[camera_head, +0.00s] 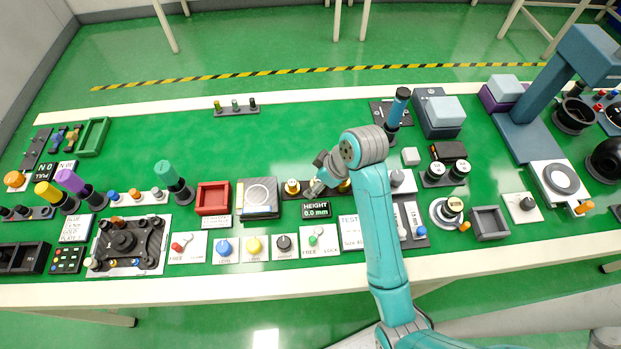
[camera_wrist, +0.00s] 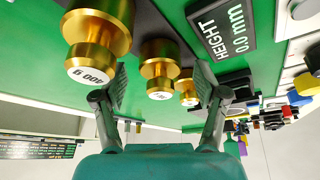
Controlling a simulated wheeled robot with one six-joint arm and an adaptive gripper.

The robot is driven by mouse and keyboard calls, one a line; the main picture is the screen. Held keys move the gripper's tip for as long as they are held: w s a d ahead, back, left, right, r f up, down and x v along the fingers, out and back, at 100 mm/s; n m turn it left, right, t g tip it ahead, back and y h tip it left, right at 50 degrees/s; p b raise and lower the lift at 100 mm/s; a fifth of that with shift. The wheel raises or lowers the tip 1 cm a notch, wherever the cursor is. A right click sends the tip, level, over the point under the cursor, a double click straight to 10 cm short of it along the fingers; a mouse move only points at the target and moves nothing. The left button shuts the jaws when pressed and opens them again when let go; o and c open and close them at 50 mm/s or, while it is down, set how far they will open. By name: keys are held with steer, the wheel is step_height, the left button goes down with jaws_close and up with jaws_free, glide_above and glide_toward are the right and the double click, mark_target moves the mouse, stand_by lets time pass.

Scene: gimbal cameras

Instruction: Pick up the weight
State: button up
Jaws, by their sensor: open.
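Several gold weights stand in a row in the wrist view. The largest weight (camera_wrist: 97,40), with a label that seems to read 400 g, is at the left. A middle-sized weight (camera_wrist: 160,68) and a smaller weight (camera_wrist: 187,87) are to its right. My gripper (camera_wrist: 162,82) is open, and the middle-sized weight appears between its two fingers, with no clear contact. In the head view, my gripper (camera_head: 317,184) is low over the row. One gold weight (camera_head: 292,187) shows to its left and another (camera_head: 344,186) to its right, partly hidden by my arm.
A height display (camera_head: 316,211) reading 0.0 mm lies just in front of the weights. A scale-like box (camera_head: 257,212) and a red tray (camera_head: 212,198) stand to the left. A grey-blue block (camera_head: 439,115) stands at the right.

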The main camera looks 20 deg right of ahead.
jaws_close()
steer(key=shift+r, duration=0.15)
